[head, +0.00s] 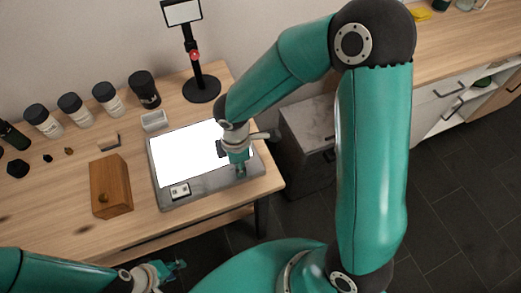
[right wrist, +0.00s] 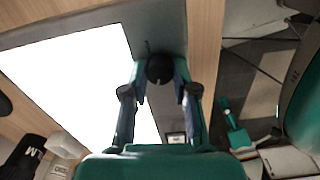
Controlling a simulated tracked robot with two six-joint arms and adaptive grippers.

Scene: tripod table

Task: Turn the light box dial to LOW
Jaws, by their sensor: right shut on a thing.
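The light box (head: 163,184) lies on the wooden table, with a bright white panel and a grey frame. Its dial (right wrist: 160,68) is a round black knob on the grey frame, seen in the right wrist view between my right gripper's fingers. My right gripper (right wrist: 160,86) is shut on the dial, one finger on each side. In the head view, my right gripper (head: 238,171) hides the dial at the box's right side. The setting labels cannot be read. My left gripper (head: 178,269) is empty and looks open, low in the head view, in front of the table.
A wooden block (head: 110,187) stands left of the light box. Several dark-capped bottles (head: 76,110) line the back of the table. A small pale container (head: 154,121) and a black stand (head: 201,88) are behind the box. A grey cabinet (head: 309,126) stands to the right.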

